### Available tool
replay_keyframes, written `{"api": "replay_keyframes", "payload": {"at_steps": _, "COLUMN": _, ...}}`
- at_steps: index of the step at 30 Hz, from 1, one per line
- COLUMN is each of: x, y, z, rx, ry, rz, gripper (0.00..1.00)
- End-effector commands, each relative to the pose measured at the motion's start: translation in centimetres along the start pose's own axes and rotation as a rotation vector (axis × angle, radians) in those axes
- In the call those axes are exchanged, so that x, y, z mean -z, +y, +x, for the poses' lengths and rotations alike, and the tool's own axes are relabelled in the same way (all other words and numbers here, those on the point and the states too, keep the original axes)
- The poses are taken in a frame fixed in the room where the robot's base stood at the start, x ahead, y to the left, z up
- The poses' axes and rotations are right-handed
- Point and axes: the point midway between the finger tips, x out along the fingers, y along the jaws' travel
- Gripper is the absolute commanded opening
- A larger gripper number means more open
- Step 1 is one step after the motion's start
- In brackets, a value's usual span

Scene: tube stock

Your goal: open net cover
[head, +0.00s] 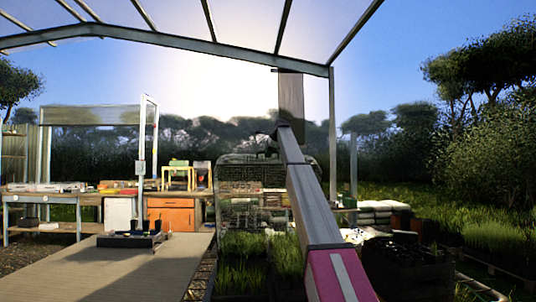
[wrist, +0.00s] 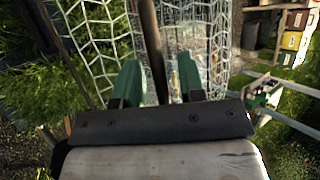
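My gripper (wrist: 160,82) has two green fingertips set apart, pointing at the netting. A dark bar (wrist: 150,42) runs up between the fingers, nearer the left one, with a gap at the right. I cannot tell whether it touches. In the head view my arm reaches to the cover, and the fingers are too small to make out.
A workbench with an orange cabinet (head: 172,214) stands at the left behind a grey mat (head: 90,270). White sacks (head: 374,211) and a dark planter (head: 405,272) are at the right.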

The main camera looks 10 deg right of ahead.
Motion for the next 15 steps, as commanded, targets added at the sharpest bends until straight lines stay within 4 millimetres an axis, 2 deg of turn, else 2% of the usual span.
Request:
{"api": "replay_keyframes", "payload": {"at_steps": 8, "x": 0.0, "y": 0.0, "z": -0.9, "rx": 0.000, "ry": 0.000, "rz": -0.001, "gripper": 0.37}}
{"api": "replay_keyframes", "payload": {"at_steps": 15, "x": 0.0, "y": 0.0, "z": -4.3, "rx": 0.001, "ry": 0.000, "rz": -0.001, "gripper": 0.37}}
